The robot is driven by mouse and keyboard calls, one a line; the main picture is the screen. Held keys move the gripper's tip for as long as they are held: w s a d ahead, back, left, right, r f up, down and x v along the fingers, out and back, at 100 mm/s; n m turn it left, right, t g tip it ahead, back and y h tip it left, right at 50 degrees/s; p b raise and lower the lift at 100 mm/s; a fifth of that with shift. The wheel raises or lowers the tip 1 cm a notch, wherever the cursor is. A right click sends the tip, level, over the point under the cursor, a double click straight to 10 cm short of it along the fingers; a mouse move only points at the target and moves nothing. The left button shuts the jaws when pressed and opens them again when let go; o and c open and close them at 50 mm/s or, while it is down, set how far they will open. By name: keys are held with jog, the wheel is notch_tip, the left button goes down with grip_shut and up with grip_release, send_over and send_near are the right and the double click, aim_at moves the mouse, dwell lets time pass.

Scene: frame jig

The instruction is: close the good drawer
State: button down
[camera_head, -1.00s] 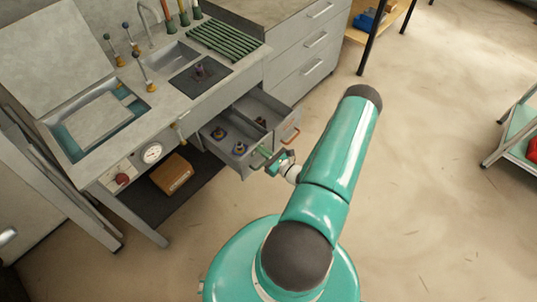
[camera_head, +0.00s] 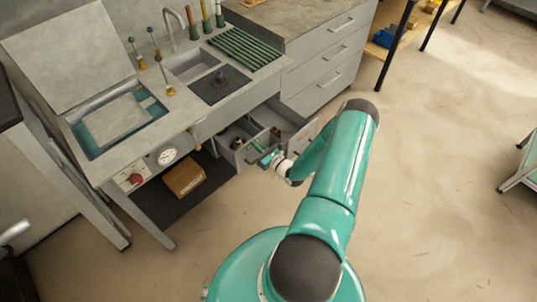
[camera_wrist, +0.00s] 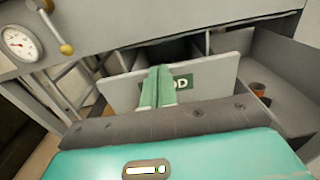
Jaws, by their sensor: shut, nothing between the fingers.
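The good drawer is a grey drawer under the bench, and its front panel (camera_head: 258,152) shows in the head view. The drawer stands partly open, with a dark gap behind the panel. My gripper (camera_head: 268,158) is at the outer face of this panel. In the wrist view my green fingers (camera_wrist: 157,88) are together and empty, in front of the label and covering part of it. I cannot tell whether they touch the panel.
A second drawer (camera_wrist: 292,85) is open on the right, with a small brown thing (camera_wrist: 258,88) in it. A brown box (camera_head: 185,178) sits on the lower shelf. A pressure gauge (camera_head: 167,156) is on the bench front.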

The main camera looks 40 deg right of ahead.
jog(key=w, duration=1.2)
jog(key=shift+a+r, duration=0.15)
jog(key=shift+a, duration=0.05)
jog(key=shift+w, duration=0.25)
jog(key=shift+s, duration=0.15)
